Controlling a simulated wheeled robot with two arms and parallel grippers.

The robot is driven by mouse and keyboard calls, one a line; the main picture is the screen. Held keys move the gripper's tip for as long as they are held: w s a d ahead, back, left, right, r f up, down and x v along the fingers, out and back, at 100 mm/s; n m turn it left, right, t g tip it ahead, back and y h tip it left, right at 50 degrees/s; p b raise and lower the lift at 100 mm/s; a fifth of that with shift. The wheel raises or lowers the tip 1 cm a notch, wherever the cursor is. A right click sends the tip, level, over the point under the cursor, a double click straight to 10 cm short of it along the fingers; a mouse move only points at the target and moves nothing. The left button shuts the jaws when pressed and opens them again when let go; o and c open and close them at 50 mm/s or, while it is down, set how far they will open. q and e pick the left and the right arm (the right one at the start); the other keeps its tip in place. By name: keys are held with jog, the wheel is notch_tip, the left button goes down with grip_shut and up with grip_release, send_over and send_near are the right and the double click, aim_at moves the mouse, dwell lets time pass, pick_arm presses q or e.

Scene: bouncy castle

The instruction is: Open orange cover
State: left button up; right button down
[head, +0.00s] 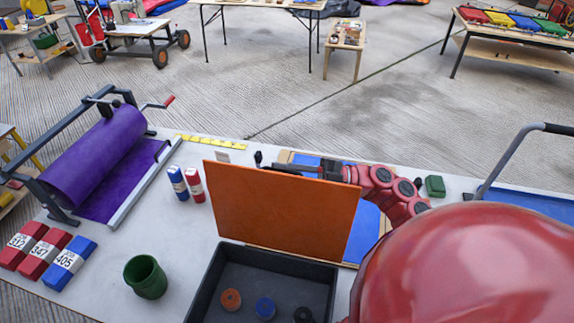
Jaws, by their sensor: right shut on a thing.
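The orange cover (280,208) is a flat panel. It stands steeply raised at the back side of a dark grey open box (215,275) on the table, with its broad face toward me. My right gripper (290,168), dark and at the end of my red arm, is at the cover's upper edge and shut on it. The cover hides part of its fingers, so the exact contact is not visible. Inside the box lie an orange roll (230,300), a blue roll (265,308) and a black roll (303,315). My left gripper is not in view.
A purple roll in a frame (95,160) stands at left. A blue panel (365,232) lies behind the cover. My red body blocks the lower right.

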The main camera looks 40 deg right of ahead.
jog(key=c, duration=1.2)
grip_release()
jog(key=b+v, duration=1.4)
jog(key=v, duration=0.3)
jog(key=shift+s+d+f+b, duration=0.1)
jog(key=shift+d+b, duration=0.05)
jog(key=shift+b, duration=0.25)
